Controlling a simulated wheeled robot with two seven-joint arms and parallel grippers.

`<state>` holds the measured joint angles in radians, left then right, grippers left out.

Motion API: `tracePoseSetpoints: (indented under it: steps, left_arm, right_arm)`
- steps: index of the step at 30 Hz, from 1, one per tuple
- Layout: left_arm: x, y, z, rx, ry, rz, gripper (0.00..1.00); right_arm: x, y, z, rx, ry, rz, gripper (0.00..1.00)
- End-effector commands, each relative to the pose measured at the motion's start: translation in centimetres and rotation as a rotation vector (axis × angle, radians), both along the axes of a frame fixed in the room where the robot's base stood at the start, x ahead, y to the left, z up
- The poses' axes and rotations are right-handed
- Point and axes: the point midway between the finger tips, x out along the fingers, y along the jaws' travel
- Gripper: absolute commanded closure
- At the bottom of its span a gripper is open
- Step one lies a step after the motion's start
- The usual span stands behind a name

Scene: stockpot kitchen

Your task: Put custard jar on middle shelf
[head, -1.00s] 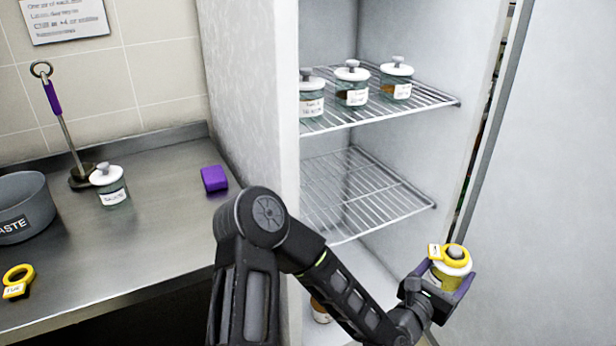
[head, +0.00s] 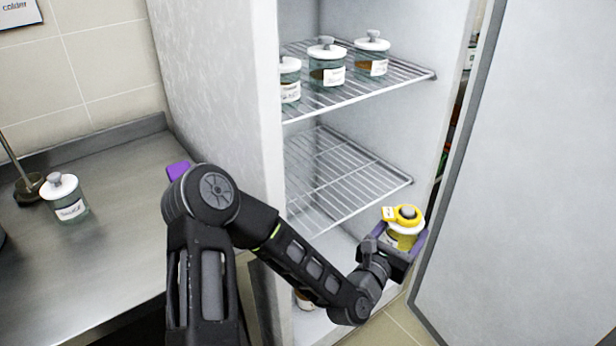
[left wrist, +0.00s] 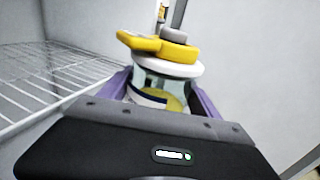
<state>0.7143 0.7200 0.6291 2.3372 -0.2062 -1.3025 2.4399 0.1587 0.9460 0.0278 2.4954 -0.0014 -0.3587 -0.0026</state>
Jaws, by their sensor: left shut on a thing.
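The custard jar (head: 403,236) is a glass jar with yellow contents, a white lid and a yellow ring tag around its knob. My left gripper (head: 402,245) is shut on it and holds it upright, in front of the open fridge at the right. In the left wrist view the jar (left wrist: 165,85) stands between the purple fingers (left wrist: 165,100). Its label is turned mostly away and cannot be read. The middle shelf (head: 345,182) is an empty wire rack, left of and slightly above the jar. My right gripper is not in view.
The upper wire shelf (head: 390,86) holds three lidded jars (head: 327,64). Another jar shows low in the fridge, partly behind my arm. The fridge door (head: 520,170) stands open at right.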

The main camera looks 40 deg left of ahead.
Motion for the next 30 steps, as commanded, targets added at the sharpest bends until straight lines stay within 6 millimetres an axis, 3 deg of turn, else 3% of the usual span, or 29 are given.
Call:
tracePoseSetpoints:
  steps: [7,14,23,30]
  left_arm:
    - [1.2,-0.2,-0.9,0.004,-0.008,0.001,0.92]
    - [3.5,2.7,-1.7,0.005,-0.011,0.078,0.92]
    - [6.8,11.4,-0.5,0.002,-0.015,0.300,0.92]
    - [7.4,21.6,2.8,-0.002,-0.016,0.543,0.92]
  right_arm:
    - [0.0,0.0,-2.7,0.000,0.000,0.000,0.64]
    - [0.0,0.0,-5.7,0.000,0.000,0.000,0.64]
    - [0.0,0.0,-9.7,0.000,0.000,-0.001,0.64]
    - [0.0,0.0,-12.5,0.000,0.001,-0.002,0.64]
